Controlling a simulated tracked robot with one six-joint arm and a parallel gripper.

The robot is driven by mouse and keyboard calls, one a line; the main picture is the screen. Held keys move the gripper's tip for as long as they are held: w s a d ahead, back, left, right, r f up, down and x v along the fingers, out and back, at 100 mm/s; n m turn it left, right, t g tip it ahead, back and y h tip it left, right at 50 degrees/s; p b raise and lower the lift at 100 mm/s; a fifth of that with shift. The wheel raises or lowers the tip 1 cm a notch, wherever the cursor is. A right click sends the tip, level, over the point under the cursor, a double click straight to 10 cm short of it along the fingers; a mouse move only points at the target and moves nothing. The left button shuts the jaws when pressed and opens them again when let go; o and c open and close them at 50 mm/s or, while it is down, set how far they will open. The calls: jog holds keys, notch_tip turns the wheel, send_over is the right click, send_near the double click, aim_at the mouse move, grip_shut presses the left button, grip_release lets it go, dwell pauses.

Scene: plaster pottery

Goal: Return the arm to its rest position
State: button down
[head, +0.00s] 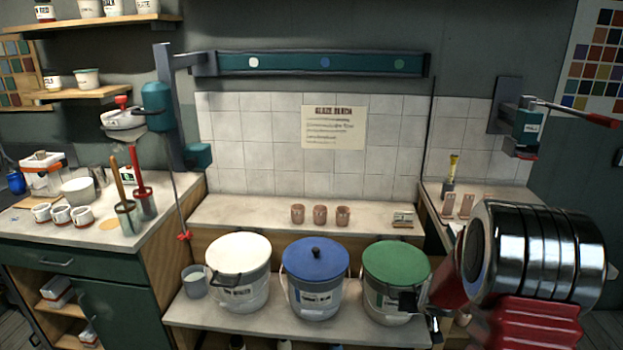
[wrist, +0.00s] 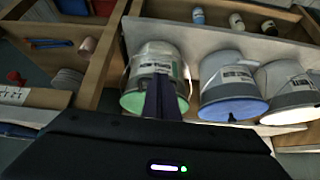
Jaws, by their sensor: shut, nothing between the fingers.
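My arm comes in at the right of the head view, its large silver and red parts in front of the right counter. My gripper (wrist: 163,82) shows in the wrist view as two dark fingers pressed together, with nothing between them. The fingers overlap the green-lidded bucket (wrist: 141,60) in that view; I cannot tell whether they touch it. The same green-lidded bucket (head: 390,276) stands on the low shelf in the head view, a dark part of my arm's end in front of its right side.
A blue-lidded bucket (head: 315,270) and a white-lidded bucket (head: 238,262) stand on the low shelf (head: 250,318). Three pinkish cups (head: 320,214) stand on the ledge behind. A right counter (head: 505,192) holds small items. The left counter (head: 90,240) carries mugs and tools.

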jog(key=s+a+r+m+g+y, duration=0.1)
jog(key=s+a+r+y, duration=0.25)
jog(key=s+a, duration=0.35)
jog(key=s+a+r+m+g+y, duration=0.15)
jog(key=s+a+r, duration=0.3)
jog(key=a, duration=0.45)
jog(key=s+a+r+n+h, duration=0.1)
jog(key=s+a+r+n, duration=0.1)
jog(key=s+r, duration=0.6)
jog(key=s+a+r+n+t+h, duration=0.1)
jog(key=s+a+r+n+h, duration=0.1)
jog(key=s+r, duration=0.7)
jog(key=s+n, duration=0.1)
jog(key=s, duration=0.2)
jog(key=shift+s+r+h, duration=0.3)
jog(key=shift+a, duration=0.15)
